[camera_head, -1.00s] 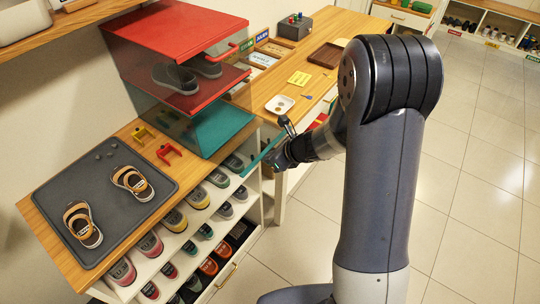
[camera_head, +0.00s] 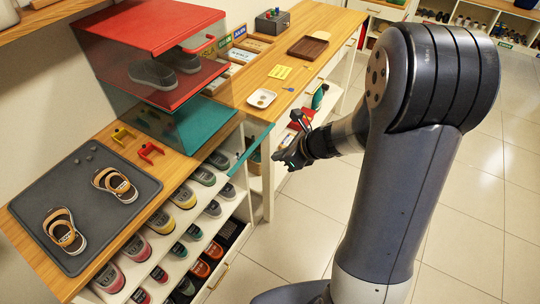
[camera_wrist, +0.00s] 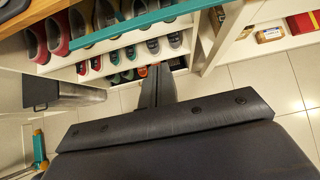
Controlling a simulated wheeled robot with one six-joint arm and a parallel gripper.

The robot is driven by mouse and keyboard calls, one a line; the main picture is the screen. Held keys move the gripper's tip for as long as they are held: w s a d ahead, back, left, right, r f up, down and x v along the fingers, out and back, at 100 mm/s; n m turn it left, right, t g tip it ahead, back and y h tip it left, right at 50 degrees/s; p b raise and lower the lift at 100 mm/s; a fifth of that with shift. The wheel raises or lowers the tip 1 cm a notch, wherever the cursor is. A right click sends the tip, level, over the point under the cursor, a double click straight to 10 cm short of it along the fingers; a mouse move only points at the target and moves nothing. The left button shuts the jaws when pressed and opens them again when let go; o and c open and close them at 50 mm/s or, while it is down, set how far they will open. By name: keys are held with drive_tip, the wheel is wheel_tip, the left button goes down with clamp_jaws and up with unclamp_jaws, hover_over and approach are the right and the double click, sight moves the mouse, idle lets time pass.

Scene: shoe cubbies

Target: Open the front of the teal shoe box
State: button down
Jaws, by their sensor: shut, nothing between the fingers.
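The teal shoe box (camera_head: 205,124) has clear walls and a teal floor. It stands on the wooden top of the cubby, below the red box. A long teal strip (camera_head: 251,149) stands out in front of it, past the counter edge and over the shoes. It looks like the edge of the lowered front, but its clear panel is hard to make out. The strip also crosses the top of the wrist view (camera_wrist: 140,25). My gripper (camera_head: 284,157) is shut and empty, to the right of the strip with a gap between them. Its fingers (camera_wrist: 157,85) point toward the shelves.
A red box (camera_head: 155,84) holding grey shoes sits above. A grey mat (camera_head: 85,200) with sandals and red (camera_head: 150,151) and yellow (camera_head: 122,135) pieces lies on the counter. Cubby shelves with several shoes are below. A desk (camera_head: 320,22) stands behind. The tiled floor at right is clear.

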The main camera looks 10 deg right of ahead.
sight(234, 143)
drive_tip(key=shift+s+d+r, duration=0.2)
drive_tip(key=shift+d+r, duration=0.05)
drive_tip(key=w+a+f+p, duration=0.1)
drive_tip(key=w+a+f, duration=0.3)
drive_tip(key=w+a, duration=0.1)
drive_tip(key=shift+a, duration=0.9)
idle(0.4)
